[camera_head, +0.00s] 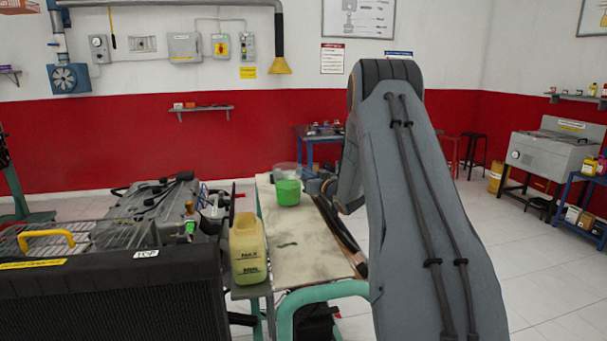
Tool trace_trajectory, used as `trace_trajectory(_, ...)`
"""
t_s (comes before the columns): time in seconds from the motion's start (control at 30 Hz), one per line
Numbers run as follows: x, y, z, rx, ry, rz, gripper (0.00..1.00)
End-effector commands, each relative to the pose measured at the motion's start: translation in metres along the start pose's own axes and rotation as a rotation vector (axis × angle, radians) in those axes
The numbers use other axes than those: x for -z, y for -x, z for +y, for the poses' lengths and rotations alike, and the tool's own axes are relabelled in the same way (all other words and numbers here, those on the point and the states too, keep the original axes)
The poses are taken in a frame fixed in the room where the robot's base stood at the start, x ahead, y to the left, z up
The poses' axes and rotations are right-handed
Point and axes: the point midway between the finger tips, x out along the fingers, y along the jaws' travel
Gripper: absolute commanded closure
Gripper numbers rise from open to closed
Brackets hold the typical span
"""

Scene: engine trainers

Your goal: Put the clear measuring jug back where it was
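The clear measuring jug (287,171) holds bright green liquid in its lower part. It is upright at the far end of the worn bench top (300,245), near the left edge. My arm reaches up from the lower right and bends down behind its own large grey link. Its wrist end, with my gripper (311,186), shows small and dark just right of the jug. The fingers cannot be made out, so I cannot tell whether they touch or hold the jug.
A yellowish bottle (247,248) marked MAX and MIN stands left of the bench top. An engine trainer with a black radiator (115,295) fills the lower left. A green tube frame (320,293) crosses the near end. The bench top's middle is mostly clear. Open floor lies right.

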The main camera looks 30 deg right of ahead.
Motion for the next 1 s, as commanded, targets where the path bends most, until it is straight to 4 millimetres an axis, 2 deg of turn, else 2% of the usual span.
trace_trajectory(0.47,-0.0075,-0.0013,-0.0014,0.002,0.000,0.002,1.00)
trace_trajectory(0.5,-0.0083,-0.0010,-0.0016,0.003,0.000,0.000,0.88)
trace_trajectory(0.6,-0.0079,-0.0009,-0.0017,0.003,0.000,0.000,0.74)
trace_trajectory(1.0,-0.0043,0.0026,-0.0013,0.002,0.000,0.000,0.74)
